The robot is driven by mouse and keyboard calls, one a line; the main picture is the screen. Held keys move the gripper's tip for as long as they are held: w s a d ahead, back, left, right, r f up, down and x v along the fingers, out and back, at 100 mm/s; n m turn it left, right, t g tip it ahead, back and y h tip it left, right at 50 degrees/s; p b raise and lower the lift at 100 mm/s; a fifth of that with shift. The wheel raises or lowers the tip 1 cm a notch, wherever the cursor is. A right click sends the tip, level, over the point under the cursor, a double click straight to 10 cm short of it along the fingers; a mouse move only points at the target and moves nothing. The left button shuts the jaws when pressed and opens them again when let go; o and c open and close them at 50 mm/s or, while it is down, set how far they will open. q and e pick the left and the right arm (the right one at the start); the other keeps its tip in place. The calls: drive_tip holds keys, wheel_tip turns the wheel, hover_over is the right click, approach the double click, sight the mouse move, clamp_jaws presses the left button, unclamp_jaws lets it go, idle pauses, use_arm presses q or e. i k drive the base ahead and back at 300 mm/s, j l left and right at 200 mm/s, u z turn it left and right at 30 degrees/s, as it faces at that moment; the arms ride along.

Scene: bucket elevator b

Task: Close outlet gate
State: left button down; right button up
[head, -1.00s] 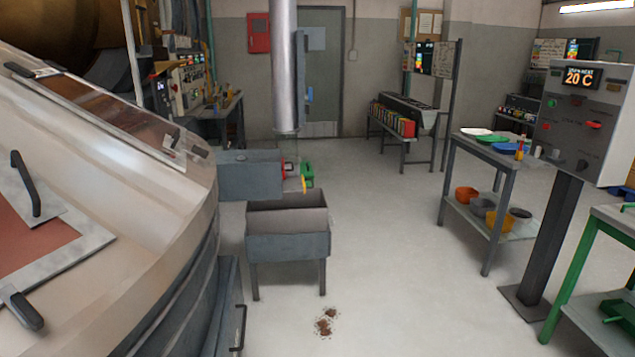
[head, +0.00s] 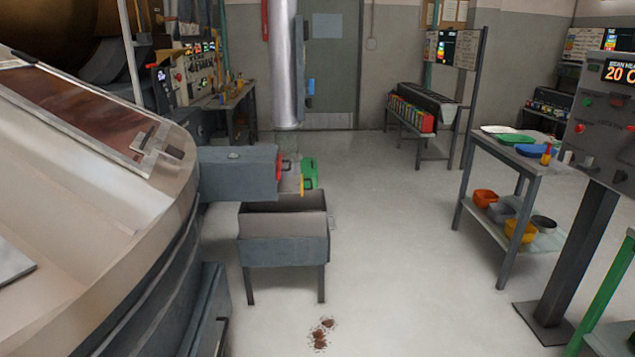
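A grey box-shaped chute (head: 238,173) sticks out from the large vessel at the left, above an open grey bin (head: 283,250) on legs. A red part (head: 279,172) and a small yellow part (head: 302,184) show at its right end. I cannot tell for certain which part is the outlet gate, or whether it is open. The bin's inner back wall shows; its bottom is hidden. Neither of my grippers is in view.
The pale vessel (head: 90,190) fills the left side. A silver vertical pipe (head: 283,70) and a green object (head: 309,173) stand behind the bin. Brown spillage (head: 320,335) lies on the floor. A table (head: 530,160) and display post (head: 575,260) stand right.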

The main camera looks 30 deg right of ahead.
sight(287, 185)
drive_tip(key=i+l, duration=0.15)
drive_tip(key=l, duration=0.25)
drive_tip(key=i+l+z, duration=0.1)
drive_tip(key=l, duration=0.25)
drive_tip(key=i+l, duration=0.15)
drive_tip(key=l, duration=0.25)
drive_tip(key=i+l+z, duration=0.1)
drive_tip(key=l, duration=0.25)
drive_tip(key=i+l+z, duration=0.1)
drive_tip(key=l, duration=0.3)
drive_tip(key=i+l, duration=0.25)
drive_tip(key=i+l+u, duration=0.15)
drive_tip(key=i, duration=0.35)
drive_tip(key=i+l+u, duration=0.15)
drive_tip(key=i+l, duration=0.2)
drive_tip(key=i, duration=0.15)
